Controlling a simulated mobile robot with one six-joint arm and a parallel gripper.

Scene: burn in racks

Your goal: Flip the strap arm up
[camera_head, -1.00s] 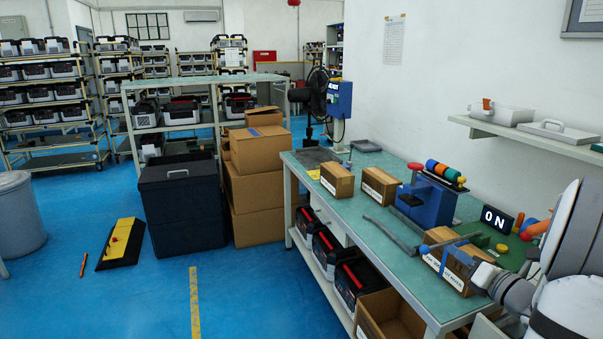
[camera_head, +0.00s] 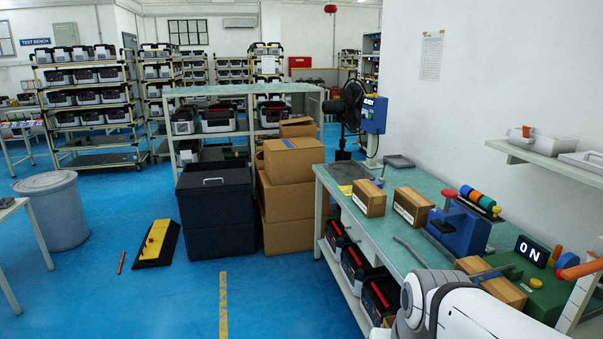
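I cannot tell for certain which part is the strap arm. On the green-topped bench (camera_head: 425,187), a blue bar (camera_head: 494,271) lies across a cardboard box (camera_head: 503,291) beside a green machine (camera_head: 545,299). That machine has an orange handle (camera_head: 582,269) and a black sign reading "0N" (camera_head: 532,251). A thin grey bar (camera_head: 410,250) lies left of the box. A blue stand (camera_head: 459,229) with coloured rolls is farther back. My white arm crosses the lower right and hides the near end of the bench. My gripper does not show.
Two small boxes (camera_head: 369,198) (camera_head: 411,205) stand on the bench, with black-and-red units (camera_head: 356,264) below. Dark bins (camera_head: 214,205) and stacked cartons (camera_head: 288,213) stand left of it. A wall shelf (camera_head: 550,160) is at right.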

